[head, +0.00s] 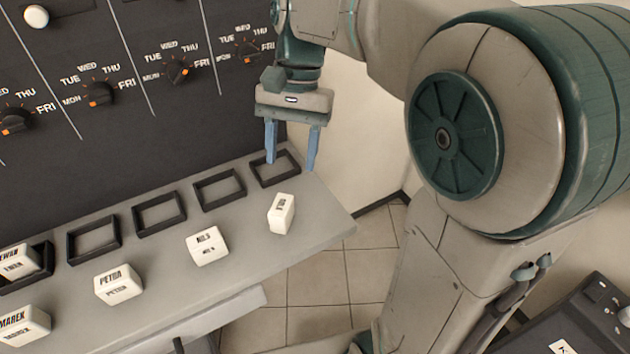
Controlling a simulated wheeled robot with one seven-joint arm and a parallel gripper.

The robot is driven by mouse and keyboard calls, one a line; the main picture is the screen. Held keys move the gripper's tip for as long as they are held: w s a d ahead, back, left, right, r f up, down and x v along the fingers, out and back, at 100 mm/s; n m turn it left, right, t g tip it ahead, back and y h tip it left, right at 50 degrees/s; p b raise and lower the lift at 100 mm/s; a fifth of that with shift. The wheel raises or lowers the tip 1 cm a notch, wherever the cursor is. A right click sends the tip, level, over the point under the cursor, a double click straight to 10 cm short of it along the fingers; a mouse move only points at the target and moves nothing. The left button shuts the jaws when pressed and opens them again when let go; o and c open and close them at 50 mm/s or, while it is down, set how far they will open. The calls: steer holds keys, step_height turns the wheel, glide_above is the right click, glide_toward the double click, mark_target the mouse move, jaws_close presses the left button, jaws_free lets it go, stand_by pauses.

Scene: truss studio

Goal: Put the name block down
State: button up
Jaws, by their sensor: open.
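Several white name blocks are on the grey shelf (180,268). The rightmost block (281,213) stands at a turned angle near the shelf's right end, its lettering too small to read. My gripper (291,166) is open, with blue fingers pointing down and nothing visible between them. It is above and behind the rightmost block in the picture, over the rightmost empty black frame (296,171), and apart from the block. The PETRA block (118,284), the MAREK block (22,326) and a block with unclear lettering (207,246) sit along the front. The EWAN block (17,262) is at the leftmost frame (46,262).
Other empty black frames line the shelf's back: one left of centre (70,247), one in the middle (184,208) and one further right (241,186). Behind them rises a dark panel (130,135) with weekday knobs. Tiled floor (315,280) lies beyond the shelf's right edge.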

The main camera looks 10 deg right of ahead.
steer(key=s+d+f+n+t, duration=0.1)
steer(key=s+d+f+t, duration=0.1)
steer(key=s+f, duration=0.1)
steer(key=s+d+f+n+t+h, duration=0.1)
steer(key=s+d+f+n+t, duration=0.1)
steer(key=s+d, duration=0.1)
steer(key=s+d+f+n+t+h, duration=0.1)
steer(key=s+d+f+n+t, duration=0.1)
steer(key=f, duration=0.1)
steer(key=shift+s+d+f, duration=0.3)
steer(key=shift+s, duration=0.1)
steer(key=c, duration=0.3)
steer(key=shift+a, duration=0.15)
